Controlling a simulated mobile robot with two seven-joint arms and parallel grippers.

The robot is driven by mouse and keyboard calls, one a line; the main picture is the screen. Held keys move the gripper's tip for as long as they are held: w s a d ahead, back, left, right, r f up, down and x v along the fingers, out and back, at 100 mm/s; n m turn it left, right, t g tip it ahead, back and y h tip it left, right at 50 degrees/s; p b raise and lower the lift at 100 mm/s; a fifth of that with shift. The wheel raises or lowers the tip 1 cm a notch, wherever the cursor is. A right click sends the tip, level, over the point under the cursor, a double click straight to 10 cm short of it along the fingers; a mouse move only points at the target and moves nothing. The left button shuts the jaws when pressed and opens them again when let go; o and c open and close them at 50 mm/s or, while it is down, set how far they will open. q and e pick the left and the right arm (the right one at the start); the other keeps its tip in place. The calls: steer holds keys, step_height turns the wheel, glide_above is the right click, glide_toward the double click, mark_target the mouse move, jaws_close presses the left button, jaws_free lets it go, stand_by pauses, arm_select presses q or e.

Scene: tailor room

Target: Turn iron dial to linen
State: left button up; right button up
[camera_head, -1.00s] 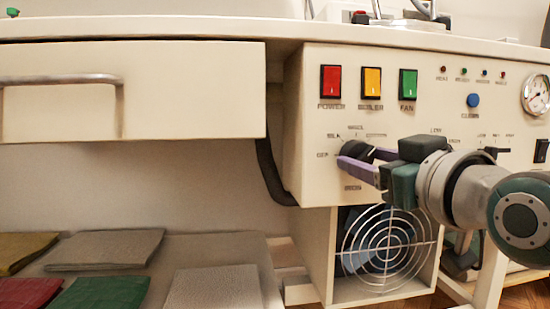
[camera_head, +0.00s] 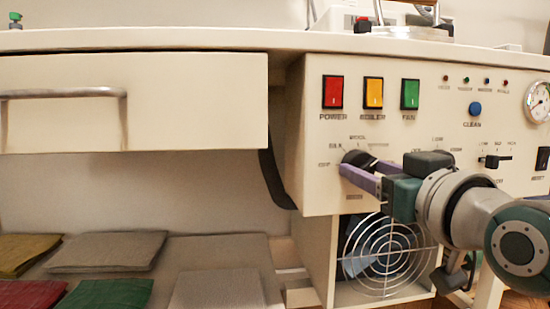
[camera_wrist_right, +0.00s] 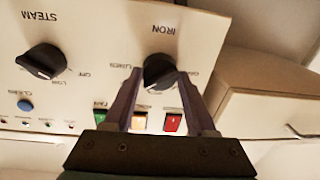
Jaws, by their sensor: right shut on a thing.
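The black iron dial (camera_head: 353,157) is on the front of the cream control panel (camera_head: 310,120), under the power, boiler and fan switches. In the right wrist view, upside down, the dial (camera_wrist_right: 160,71) sits between the purple fingers under the word IRON. Its white mark points down and left there, lower than the label that reads like LINEN at its left. My right gripper (camera_head: 360,170) is shut on the dial; in the wrist view its fingers (camera_wrist_right: 158,88) flank the knob on both sides. My left gripper is not in view.
The black steam dial (camera_wrist_right: 42,62) is beside the iron dial in the wrist view. A drawer (camera_head: 190,105) with a bar handle is left of the panel. A fan grille (camera_head: 385,255) is below it. Folded cloths (camera_head: 108,250) lie on the lower shelf.

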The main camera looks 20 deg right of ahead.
steer(key=m+p, duration=0.4)
steer(key=shift+r, duration=0.1)
steer(key=shift+m+p, duration=1)
steer(key=shift+m, duration=0.6)
steer(key=shift+f+m+h, duration=0.25)
steer(key=shift+m+h, duration=0.05)
steer(key=shift+h, duration=0.1)
steer(key=o, duration=1.4)
